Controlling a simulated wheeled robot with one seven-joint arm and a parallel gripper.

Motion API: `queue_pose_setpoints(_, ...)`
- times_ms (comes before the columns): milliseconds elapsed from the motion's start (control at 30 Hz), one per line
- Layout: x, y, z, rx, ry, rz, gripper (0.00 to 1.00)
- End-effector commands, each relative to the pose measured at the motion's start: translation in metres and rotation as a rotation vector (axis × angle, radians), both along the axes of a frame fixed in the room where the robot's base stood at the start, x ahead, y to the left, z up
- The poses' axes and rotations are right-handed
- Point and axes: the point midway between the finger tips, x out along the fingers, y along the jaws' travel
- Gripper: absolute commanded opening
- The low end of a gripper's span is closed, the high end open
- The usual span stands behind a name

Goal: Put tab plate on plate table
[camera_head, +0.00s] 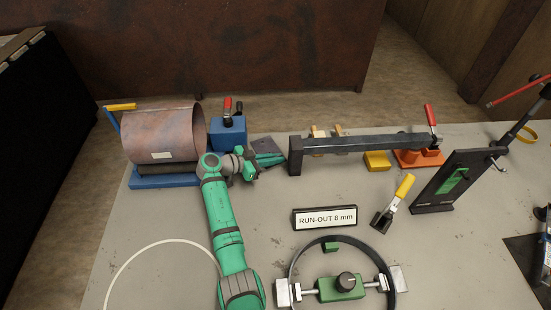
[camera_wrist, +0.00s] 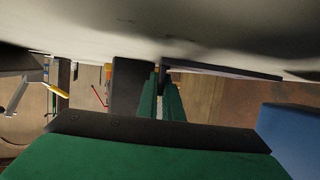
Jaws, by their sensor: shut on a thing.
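My gripper (camera_head: 268,159) is at the back left of the bench, between the blue block and the dark steel bar. Its green fingers show in the wrist view (camera_wrist: 162,98). They are shut on a thin dark plate, which I take as the tab plate (camera_head: 268,145). In the wrist view the plate (camera_wrist: 225,70) is seen nearly edge-on, close to the bench top; I cannot tell whether it touches. The fingers hide part of it. No thing is clearly marked as the plate table, and I cannot tell which it is.
The blue block (camera_head: 228,134) with a red-handled clamp and the copper-coloured drum (camera_head: 165,130) stand left. The long dark bar (camera_head: 360,145) is close on the right. A dark tilted panel (camera_head: 440,185), a sign (camera_head: 325,218) and a ring fixture (camera_head: 292,255) stand further right and front.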

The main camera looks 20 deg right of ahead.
Motion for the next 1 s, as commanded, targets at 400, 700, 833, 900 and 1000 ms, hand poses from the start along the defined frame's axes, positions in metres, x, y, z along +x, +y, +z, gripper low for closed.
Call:
queue_pose_setpoints(400,0.002,0.005,0.0,0.0,-0.001,0.007,0.25)
queue_pose_setpoints(700,0.0,0.016,0.006,-0.001,-0.002,0.005,0.25)
queue_pose_setpoints(833,-0.003,0.033,0.013,0.0,-0.001,0.002,0.25)
queue_pose_setpoints(900,-0.004,0.043,0.017,0.0,-0.002,0.002,0.25)
queue_pose_setpoints(1000,-0.006,0.055,0.021,0.0,-0.001,0.0,0.25)
